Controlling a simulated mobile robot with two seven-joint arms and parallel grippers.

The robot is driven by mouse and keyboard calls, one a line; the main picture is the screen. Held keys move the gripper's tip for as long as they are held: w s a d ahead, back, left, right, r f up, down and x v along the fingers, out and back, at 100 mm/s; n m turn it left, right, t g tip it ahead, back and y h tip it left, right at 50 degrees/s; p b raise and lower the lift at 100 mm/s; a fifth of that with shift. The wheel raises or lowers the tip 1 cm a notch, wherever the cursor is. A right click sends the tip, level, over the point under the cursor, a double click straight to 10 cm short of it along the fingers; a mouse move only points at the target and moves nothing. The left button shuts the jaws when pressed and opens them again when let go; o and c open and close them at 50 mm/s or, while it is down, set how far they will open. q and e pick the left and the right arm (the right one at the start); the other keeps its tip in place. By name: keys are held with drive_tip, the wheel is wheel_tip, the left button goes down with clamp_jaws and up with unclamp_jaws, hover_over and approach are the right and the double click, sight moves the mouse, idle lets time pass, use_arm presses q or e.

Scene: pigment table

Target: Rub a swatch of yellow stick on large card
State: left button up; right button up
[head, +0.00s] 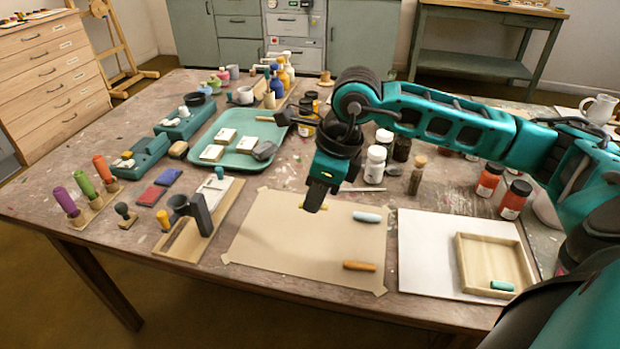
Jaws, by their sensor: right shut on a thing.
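My right gripper (316,196) points down over the large tan card (270,250), which lies flat with taped corners. It is shut on a stick, mostly hidden by the fingers; a small yellow-orange end (301,206) shows beside the fingertips. I take this to be the yellow stick. I cannot tell whether it touches the card. No yellow mark is clear on the visible card. A pale blue stick (367,217) and an orange-brown stick (359,265) lie on the card's right part. My left gripper is not in view.
Right of the card, a shallow wooden tray (462,262) holding a teal stick (502,286) sits on a white sheet (425,245). Left stands a wooden board (225,215) with dark upright pieces. Jars (375,165) and a green tray (212,133) are behind.

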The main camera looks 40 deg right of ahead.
drive_tip(key=shift+w+a+f, duration=0.1)
drive_tip(key=shift+f, duration=0.25)
drive_tip(key=shift+f+b, duration=0.65)
drive_tip(key=shift+f, duration=0.2)
wheel_tip(320, 180, down, 5)
drive_tip(key=b, duration=0.3)
drive_tip(key=shift+b, duration=0.3)
drive_tip(key=shift+f+b, duration=0.25)
drive_tip(key=shift+b, duration=0.05)
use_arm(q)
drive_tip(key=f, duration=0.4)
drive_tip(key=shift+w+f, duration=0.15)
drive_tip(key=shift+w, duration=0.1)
use_arm(e)
drive_tip(key=shift+r, duration=0.1)
